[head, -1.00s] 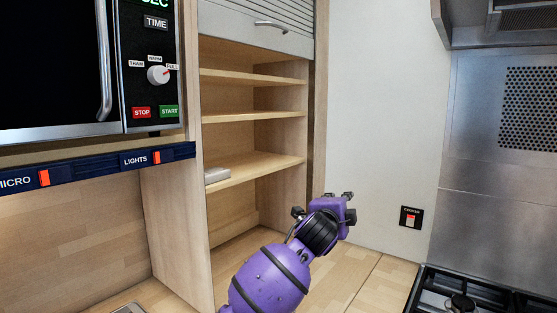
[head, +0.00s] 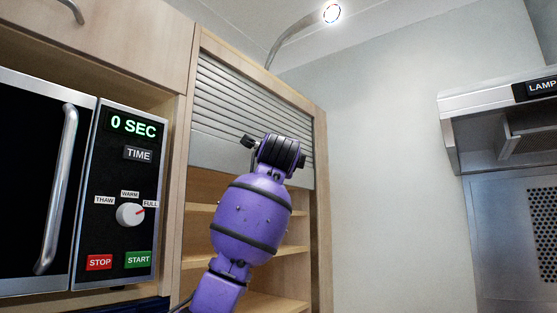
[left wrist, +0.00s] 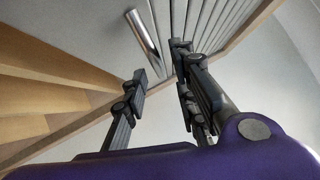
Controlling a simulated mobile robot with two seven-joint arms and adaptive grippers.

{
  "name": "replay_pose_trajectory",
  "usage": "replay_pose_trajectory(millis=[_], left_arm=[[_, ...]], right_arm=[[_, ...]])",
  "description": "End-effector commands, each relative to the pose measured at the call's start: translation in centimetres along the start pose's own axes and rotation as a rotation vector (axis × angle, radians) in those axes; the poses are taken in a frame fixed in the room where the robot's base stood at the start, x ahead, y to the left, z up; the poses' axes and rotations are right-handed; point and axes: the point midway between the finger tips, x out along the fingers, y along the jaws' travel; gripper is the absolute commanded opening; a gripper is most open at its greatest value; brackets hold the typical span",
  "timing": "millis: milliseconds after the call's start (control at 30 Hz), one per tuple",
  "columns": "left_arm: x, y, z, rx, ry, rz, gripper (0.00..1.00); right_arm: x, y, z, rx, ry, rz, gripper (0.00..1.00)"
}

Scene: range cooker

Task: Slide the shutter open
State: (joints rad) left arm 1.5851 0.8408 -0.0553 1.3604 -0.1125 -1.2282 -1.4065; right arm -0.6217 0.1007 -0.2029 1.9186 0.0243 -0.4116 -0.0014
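The roller shutter (head: 235,100) has grey slats and a plain bottom bar. It covers the upper part of a wooden cabinet, with open shelves below it. My left gripper (head: 276,150) is raised in front of the bottom bar and hides the handle in the head view. In the left wrist view the silver bar handle (left wrist: 144,40) shows just beyond the fingertips of my left gripper (left wrist: 162,72). The fingers are spread apart with nothing between them; I cannot tell whether one touches the handle. My right gripper is not in view.
A microwave (head: 128,190) with a long door handle stands left of the cabinet. A metal extractor hood (head: 500,108) juts out at the right. A lamp (head: 332,13) hangs on a curved arm above. The pale wall between cabinet and hood is clear.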

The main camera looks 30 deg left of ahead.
Motion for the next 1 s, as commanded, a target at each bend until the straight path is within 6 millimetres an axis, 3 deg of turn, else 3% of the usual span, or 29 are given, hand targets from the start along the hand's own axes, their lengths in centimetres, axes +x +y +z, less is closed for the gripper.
replay_pose_trajectory(millis=[200,567,767,1000], left_arm=[[2.3,-0.1,0.1,-0.001,-0.001,0.000,0.26],[2.8,-0.1,0.0,0.000,0.000,-0.001,0.26],[2.8,0.0,0.0,-0.001,0.000,-0.001,0.01],[2.8,0.0,0.0,-0.002,0.000,-0.001,0.00]], right_arm=[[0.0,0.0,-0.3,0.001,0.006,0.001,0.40],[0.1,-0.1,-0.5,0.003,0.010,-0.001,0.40],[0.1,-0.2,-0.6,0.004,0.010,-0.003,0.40],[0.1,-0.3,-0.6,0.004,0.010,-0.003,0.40]])
